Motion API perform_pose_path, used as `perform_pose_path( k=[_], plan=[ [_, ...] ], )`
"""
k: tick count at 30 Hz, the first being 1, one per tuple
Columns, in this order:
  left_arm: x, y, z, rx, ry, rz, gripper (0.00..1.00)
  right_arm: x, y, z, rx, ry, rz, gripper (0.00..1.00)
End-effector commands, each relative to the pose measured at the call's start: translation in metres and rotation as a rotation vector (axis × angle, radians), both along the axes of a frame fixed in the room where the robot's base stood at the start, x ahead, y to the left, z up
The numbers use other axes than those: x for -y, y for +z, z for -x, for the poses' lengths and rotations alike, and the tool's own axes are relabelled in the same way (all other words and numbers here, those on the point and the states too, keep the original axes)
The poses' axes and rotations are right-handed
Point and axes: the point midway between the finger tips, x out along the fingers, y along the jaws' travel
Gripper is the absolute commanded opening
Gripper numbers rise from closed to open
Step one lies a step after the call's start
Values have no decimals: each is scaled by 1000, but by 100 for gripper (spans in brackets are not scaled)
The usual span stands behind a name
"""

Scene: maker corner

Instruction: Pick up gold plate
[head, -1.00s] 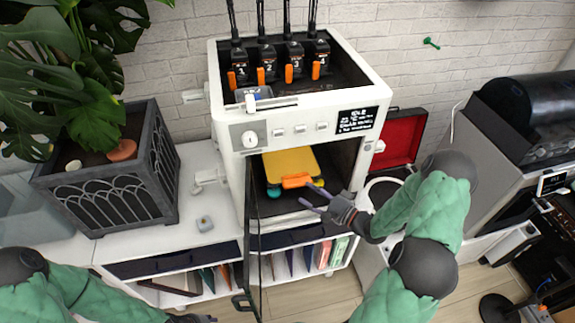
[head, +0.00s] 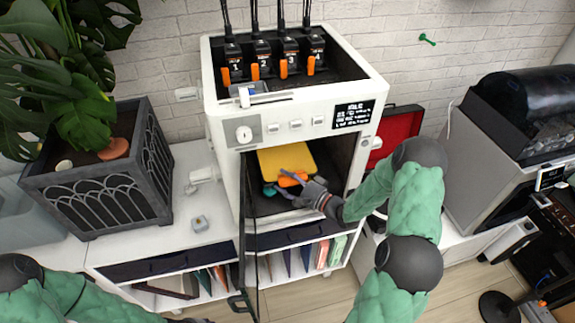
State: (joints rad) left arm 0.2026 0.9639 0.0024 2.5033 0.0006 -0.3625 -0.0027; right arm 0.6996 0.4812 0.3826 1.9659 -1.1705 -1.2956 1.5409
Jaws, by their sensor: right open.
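The gold plate (head: 286,158) is a flat yellow-gold sheet lying inside the white printer (head: 262,140). An orange tab (head: 289,180) is at its front edge. My right gripper (head: 281,183) reaches into the chamber from the right. Its jaws are open, with one finger above and one below the orange tab in the picture. I cannot tell whether they touch it. My left arm (head: 95,303) is at the bottom left, and its gripper lies at the lower picture edge, too cut off to read.
The printer's glass door (head: 249,240) stands open towards me, left of my right arm. A grey planter (head: 100,180) is on the left. An open red case (head: 399,135) and a grey machine (head: 475,160) are on the right. Shelves (head: 270,262) lie below.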

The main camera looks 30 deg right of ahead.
Motion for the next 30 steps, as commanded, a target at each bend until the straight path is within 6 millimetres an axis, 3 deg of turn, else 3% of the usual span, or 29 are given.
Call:
perform_pose_path(
  k=[1, 7, 19, 30],
  plan=[
    [0, 0, 0, 0, 0, 0, 40, 0, 0, 0, 0, 0, 0, 55],
    [0, 0, 0, 0, 0, 0, 40, 0, 0, 0, 0, 0, 0, 0],
    [0, 3, 0, 0, 0, 0, 40, 0, 7, 0, 1, 0, 0, 0],
    [0, 28, 0, 0, 0, 0, 40, 0, 73, 0, 3, 1, 3, 0]
  ],
)
